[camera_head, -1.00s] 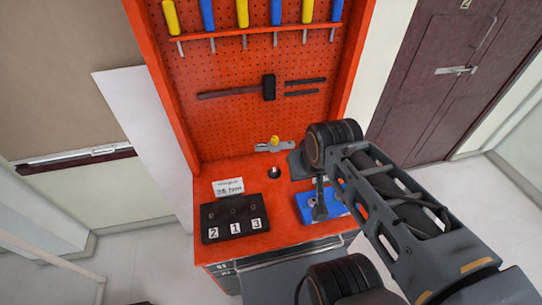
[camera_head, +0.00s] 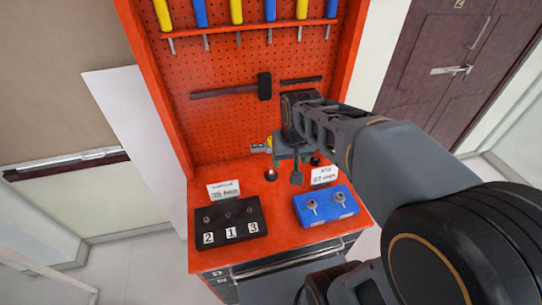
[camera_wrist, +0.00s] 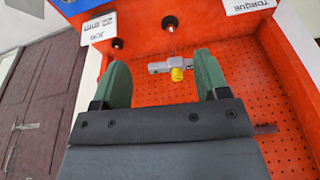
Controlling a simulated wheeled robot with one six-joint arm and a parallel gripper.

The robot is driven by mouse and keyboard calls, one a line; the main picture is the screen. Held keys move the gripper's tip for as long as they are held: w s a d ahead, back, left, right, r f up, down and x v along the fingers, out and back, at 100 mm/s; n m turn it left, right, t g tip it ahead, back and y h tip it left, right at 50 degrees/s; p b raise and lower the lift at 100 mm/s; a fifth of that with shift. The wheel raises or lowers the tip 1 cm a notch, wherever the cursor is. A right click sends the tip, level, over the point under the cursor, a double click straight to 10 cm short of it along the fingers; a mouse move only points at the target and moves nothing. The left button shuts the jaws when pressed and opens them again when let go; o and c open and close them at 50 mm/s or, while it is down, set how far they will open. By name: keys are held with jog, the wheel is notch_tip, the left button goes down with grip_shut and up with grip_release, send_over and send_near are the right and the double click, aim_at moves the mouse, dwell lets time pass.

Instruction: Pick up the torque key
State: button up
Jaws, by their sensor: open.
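A grey bar-shaped tool with a yellow knob, which appears to be the torque key (camera_head: 260,147), is at the foot of the red pegboard. In the head view my gripper and wrist partly hide it. In the wrist view the torque key (camera_wrist: 160,68) shows beyond the fingers, in the gap between them, with its yellow knob towards me. My gripper (camera_wrist: 161,75) is open and empty, with one green finger on each side of that gap. In the head view my gripper (camera_head: 295,170) hangs above the back of the red worktop.
A black block (camera_head: 229,218) numbered 2, 1, 3 and a blue block (camera_head: 326,206) with two round-headed grey pieces stand on the worktop. Cards stand behind both. Small dark posts (camera_head: 271,175) rise near the back. A hammer (camera_head: 263,87) hangs above, below a screwdriver rack (camera_head: 250,29).

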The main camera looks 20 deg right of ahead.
aim_at(260, 147)
jog(key=w+f+m+b, duration=0.1)
jog(key=w+m, duration=0.3)
jog(key=w, duration=0.2)
jog(key=w+f+m+g+b, duration=0.1)
jog(key=w+m, duration=0.3)
jog(key=w, duration=0.3)
jog(key=w+f+m+g+b, duration=0.1)
jog(key=w+m, duration=0.4)
jog(key=w, duration=0.2)
jog(key=shift+d+f, duration=0.1)
jog(key=shift+f, duration=0.1)
jog(key=r+m, duration=0.1)
jog(key=m, duration=0.2)
jog(key=r+m, duration=0.1)
jog(key=m, duration=0.1)
jog(key=shift+s+r, duration=0.2)
jog(key=shift+r, duration=0.15)
jog(key=shift+f, duration=0.35)
jog(key=shift+m, duration=0.3)
notch_tip(260, 147, down, 8)
jog(key=shift+r, duration=0.2)
jog(key=shift+d+f+p, duration=0.1)
jog(key=shift+f+p, duration=0.45)
jog(key=shift+f, duration=2.1)
jog(key=shift+c, duration=0.4)
